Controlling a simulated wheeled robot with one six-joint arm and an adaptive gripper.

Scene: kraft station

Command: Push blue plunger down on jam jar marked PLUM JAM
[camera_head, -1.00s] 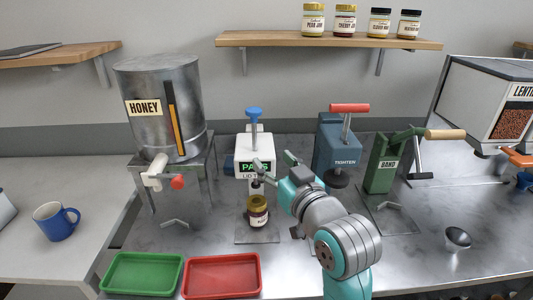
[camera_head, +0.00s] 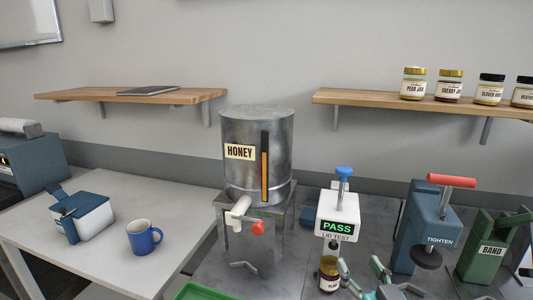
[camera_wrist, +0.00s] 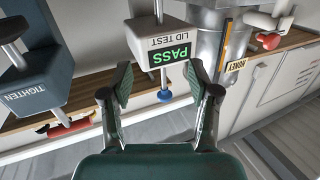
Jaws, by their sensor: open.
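The blue plunger (camera_head: 344,173) stands upright on a rod atop the white lid tester (camera_head: 338,205), whose green screen reads PASS. A jar (camera_head: 329,275) with a gold lid and dark filling stands below the tester's head; its label is too small to read surely. My gripper (camera_head: 361,265) is open and empty, right of the jar and lower than the tester's screen. In the wrist view, which is upside down, the blue plunger (camera_wrist: 164,97) appears between the open fingers (camera_wrist: 160,78), with the tester beyond. The jar is not seen there.
The honey tank (camera_head: 257,155) with its red-tipped tap stands left of the tester. The blue TIGHTEN press (camera_head: 425,225) and green BAND press (camera_head: 484,250) stand to its right. A green tray (camera_head: 192,292) lies front left. A blue mug (camera_head: 143,237) is on the side table.

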